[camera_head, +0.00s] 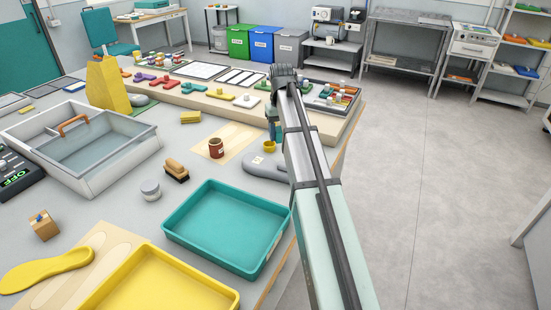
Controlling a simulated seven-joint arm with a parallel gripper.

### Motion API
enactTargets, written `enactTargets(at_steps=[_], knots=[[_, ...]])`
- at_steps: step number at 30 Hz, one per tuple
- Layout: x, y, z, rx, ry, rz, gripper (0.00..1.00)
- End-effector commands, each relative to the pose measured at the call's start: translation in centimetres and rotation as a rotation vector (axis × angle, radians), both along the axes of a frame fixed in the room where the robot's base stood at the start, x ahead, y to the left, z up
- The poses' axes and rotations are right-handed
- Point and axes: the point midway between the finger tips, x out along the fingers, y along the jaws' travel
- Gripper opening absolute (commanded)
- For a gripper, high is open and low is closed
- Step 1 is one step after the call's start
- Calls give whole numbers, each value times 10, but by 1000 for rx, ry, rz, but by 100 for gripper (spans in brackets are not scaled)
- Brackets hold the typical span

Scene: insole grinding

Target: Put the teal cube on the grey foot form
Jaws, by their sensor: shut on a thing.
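My gripper (272,116) points down just left of my forearm, small and partly hidden by it. It is shut on the teal cube (276,132), of which a small teal patch shows at its lower end. The grey foot form (262,165) lies on the table below and nearer the camera, its right end passing behind my arm. The cube appears apart from the form; its exact height cannot be told.
A yellow cup (269,146) stands just behind the form. A dark red can (216,148), a brush (176,171) and a teal tray (227,265) are nearby. A raised wooden shelf (190,98) runs behind. The table's right edge is close to my arm.

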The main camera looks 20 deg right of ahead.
Motion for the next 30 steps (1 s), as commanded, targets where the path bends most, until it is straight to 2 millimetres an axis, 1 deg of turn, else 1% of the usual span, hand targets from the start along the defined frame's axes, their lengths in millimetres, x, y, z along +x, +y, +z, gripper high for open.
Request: enactTargets(at_steps=[10, 17, 24, 30], knots=[[0, 0, -50, 0, 2, 4, 23], [1, 0, -66, 0, 0, 4, 23], [1, 0, -93, 0, 1, 4, 23], [1, 0, -96, 0, 0, 3, 23]])
